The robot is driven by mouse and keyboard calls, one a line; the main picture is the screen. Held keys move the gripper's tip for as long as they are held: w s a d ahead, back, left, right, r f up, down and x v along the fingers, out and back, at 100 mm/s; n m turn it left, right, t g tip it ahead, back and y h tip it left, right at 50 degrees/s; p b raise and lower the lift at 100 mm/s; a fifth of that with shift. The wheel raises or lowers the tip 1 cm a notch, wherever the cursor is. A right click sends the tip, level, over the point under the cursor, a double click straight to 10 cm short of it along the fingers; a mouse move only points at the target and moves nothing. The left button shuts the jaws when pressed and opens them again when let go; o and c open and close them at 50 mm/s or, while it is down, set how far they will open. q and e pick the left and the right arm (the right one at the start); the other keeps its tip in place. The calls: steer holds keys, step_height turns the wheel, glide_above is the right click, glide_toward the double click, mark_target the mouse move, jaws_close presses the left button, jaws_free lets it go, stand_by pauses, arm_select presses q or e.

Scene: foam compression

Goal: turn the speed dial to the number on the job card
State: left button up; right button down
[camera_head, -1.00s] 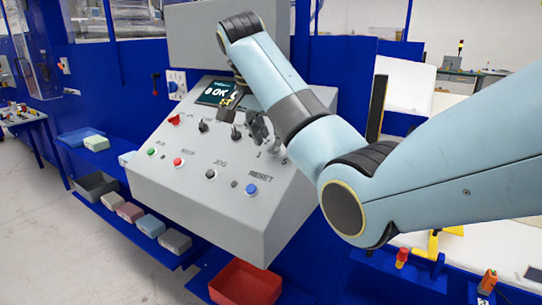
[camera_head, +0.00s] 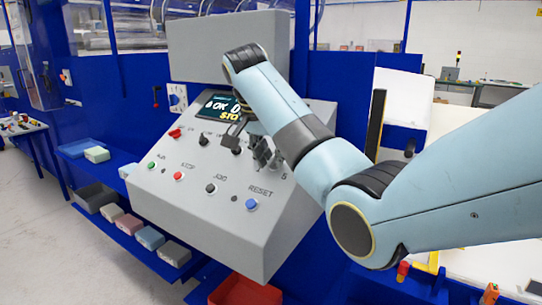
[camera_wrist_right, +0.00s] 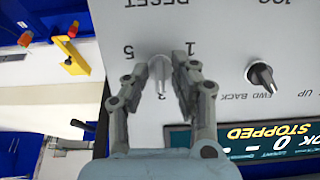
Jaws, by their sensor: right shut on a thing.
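The speed dial (camera_wrist_right: 160,70) is a pale knob on the sloped grey control panel, with 1, 3 and 5 printed around it, in the right wrist view. My right gripper (camera_wrist_right: 164,64) is shut on the dial, one finger on each side of it. In the head view my right gripper (camera_head: 262,152) is at the panel's upper right and hides the dial. The number the dial points to cannot be read clearly. I cannot make out a job card. My left gripper is not in view.
The panel's display (camera_wrist_right: 250,142) reads STOPPED. A black selector knob (camera_wrist_right: 262,75) sits beside my gripper. A red STOP button (camera_head: 178,176) and a blue RESET button (camera_head: 251,204) are lower down the panel. Below are a red bin (camera_head: 243,291) and several small coloured blocks.

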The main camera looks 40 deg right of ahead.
steer(key=shift+r+m+p, duration=0.15)
steer(key=shift+m+p, duration=0.8)
steer(key=shift+m, duration=0.25)
steer(key=m+p, duration=0.2)
steer(key=m, duration=0.1)
steer(key=shift+m+t, duration=0.3)
steer(key=shift+t, duration=0.1)
steer(key=shift+m+t+p, duration=0.3)
steer(key=shift+m+p, duration=0.15)
steer(key=shift+m, duration=0.75)
steer(key=shift+m+p, duration=0.3)
steer(key=shift+m, duration=1.1)
steer(key=c, duration=1.4)
jaws_free()
